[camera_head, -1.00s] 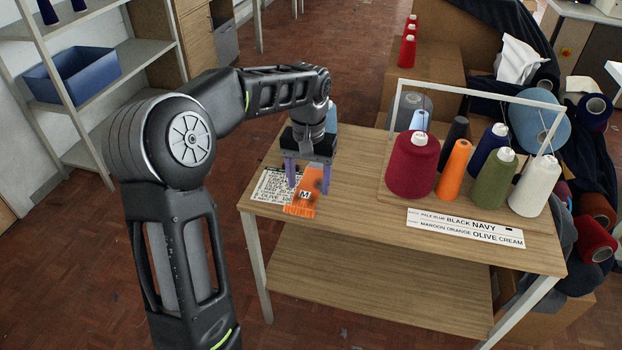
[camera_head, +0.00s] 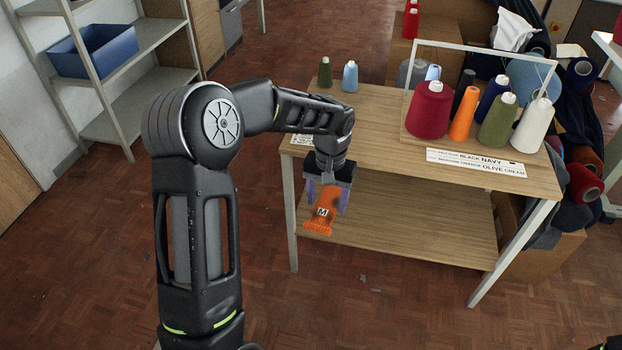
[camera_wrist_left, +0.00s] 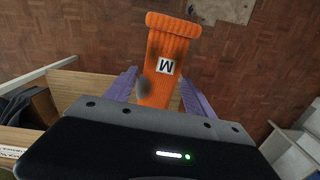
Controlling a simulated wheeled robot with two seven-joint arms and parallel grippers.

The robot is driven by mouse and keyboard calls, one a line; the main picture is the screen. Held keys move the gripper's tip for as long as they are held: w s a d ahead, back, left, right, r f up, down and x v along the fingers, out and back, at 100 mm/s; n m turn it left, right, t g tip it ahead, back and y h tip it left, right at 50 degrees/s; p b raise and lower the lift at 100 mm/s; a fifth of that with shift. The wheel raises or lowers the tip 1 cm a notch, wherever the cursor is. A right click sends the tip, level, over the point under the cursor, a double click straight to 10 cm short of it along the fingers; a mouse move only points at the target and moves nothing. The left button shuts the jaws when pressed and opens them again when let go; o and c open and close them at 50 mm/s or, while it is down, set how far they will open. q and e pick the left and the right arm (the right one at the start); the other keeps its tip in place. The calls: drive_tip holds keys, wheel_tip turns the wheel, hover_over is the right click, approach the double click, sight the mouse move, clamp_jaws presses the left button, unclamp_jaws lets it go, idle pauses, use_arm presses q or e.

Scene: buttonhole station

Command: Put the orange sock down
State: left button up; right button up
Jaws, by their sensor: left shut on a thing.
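The orange sock (camera_head: 320,222) has a ribbed cuff, a white patch marked M and a dark grey spot. My left gripper (camera_head: 327,198), with purple fingers, is shut on it. In the head view they appear in front of the table's left front part, with the lower shelf and floor behind. In the left wrist view the sock (camera_wrist_left: 168,48) extends away from between the fingers (camera_wrist_left: 160,88), cuff at the far end, with floor behind it. The part of the sock nearest the palm is hidden.
The wooden table (camera_head: 385,130) carries several yarn cones, including a maroon one (camera_head: 429,110), beside a white frame. A printed colour strip (camera_head: 475,163) lies along its front. Its lower shelf (camera_head: 420,225) looks empty. A shelf rack with a blue bin (camera_head: 95,52) stands at left.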

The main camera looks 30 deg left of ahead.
use_arm(q)
drive_tip(key=s+d+f+m+p, duration=0.1)
drive_tip(key=s+d+f, duration=0.3)
drive_tip(key=d+f, duration=0.5)
drive_tip(key=shift+d+m, duration=0.9)
drive_tip(key=shift+d, duration=0.2)
